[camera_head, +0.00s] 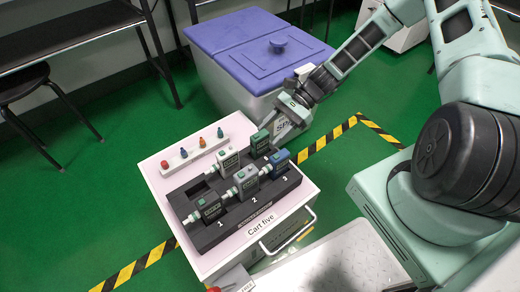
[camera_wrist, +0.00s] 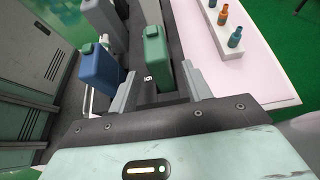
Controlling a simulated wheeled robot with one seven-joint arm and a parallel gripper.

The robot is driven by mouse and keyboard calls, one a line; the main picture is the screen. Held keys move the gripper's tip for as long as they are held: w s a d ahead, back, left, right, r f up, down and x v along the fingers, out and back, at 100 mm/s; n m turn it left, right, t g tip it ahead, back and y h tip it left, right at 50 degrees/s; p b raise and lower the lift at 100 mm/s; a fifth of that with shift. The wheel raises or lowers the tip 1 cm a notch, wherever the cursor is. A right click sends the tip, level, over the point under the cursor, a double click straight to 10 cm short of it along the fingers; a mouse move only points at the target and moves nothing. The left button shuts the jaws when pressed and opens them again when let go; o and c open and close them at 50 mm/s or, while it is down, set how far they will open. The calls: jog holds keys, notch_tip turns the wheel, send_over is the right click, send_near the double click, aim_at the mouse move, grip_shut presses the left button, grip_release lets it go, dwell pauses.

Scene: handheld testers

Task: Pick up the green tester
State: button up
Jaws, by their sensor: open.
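The green tester (camera_head: 260,143) stands upright in the dark rack (camera_head: 232,222) at its back right. It also shows in the wrist view (camera_wrist: 156,50), between and just beyond my fingertips. My gripper (camera_wrist: 158,82) is open, with one finger on each side of the green tester's line, and holds nothing. In the head view my gripper (camera_head: 283,132) is right beside the green tester. A blue tester (camera_head: 279,162) stands in front of it, near the mark 3; in the wrist view the blue tester (camera_wrist: 98,68) is just left of my left finger.
Several grey testers, one of them here (camera_head: 246,181), fill other places in the rack. A white strip (camera_head: 189,157) with small coloured bottles lies behind it on the white cart (camera_head: 155,178). A grey bin with a purple lid (camera_head: 225,33) stands behind the cart.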

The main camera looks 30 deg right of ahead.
aim_at(260, 145)
jog(key=shift+b+x, duration=1.35)
jog(key=shift+x, duration=1.4)
jog(key=shift+f, duration=0.1)
grip_shut()
